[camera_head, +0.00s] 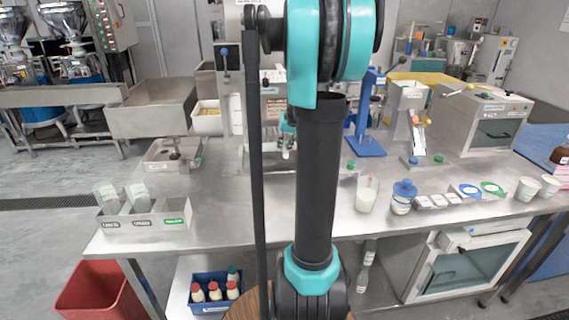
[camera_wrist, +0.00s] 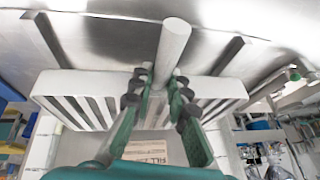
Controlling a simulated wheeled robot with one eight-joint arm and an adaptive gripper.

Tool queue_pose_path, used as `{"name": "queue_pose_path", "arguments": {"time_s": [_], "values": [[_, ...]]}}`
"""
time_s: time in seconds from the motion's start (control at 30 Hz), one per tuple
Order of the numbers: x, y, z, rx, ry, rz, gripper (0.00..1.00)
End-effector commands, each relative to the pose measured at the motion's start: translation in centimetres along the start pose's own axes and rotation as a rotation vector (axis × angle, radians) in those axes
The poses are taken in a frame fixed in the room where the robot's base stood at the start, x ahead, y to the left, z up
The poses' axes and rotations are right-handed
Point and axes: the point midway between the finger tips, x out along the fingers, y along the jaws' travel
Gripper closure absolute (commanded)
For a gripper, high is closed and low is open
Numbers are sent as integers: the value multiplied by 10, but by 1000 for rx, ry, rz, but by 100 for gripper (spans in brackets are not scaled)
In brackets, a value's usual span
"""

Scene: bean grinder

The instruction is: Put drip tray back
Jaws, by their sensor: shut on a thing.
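In the wrist view the drip tray (camera_wrist: 62,85) is a pale tray with slots, with a round light-grey handle (camera_wrist: 173,45) sticking out from its middle. My gripper (camera_wrist: 161,78) has its two dark green fingers shut on the handle, one on each side. The slotted part spans both sides of the fingers. A bright metal surface with two dark strips lies beyond the tray; I cannot tell whether the tray touches it.
A jug (camera_head: 367,194) and a blue-lidded jar (camera_head: 402,198) stand near the front edge.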

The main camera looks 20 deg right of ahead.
Motion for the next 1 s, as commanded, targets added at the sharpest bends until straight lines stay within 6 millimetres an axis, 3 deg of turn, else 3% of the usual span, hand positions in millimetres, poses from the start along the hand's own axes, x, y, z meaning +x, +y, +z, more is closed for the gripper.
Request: {"name": "queue_pose_path", "arguments": {"time_s": [0.13,0.6,0.97,1.0], "values": [[24,5,10,0,1,0,100],[66,13,29,0,1,0,100],[70,14,31,0,1,0,100],[70,14,31,0,0,0,82]]}}
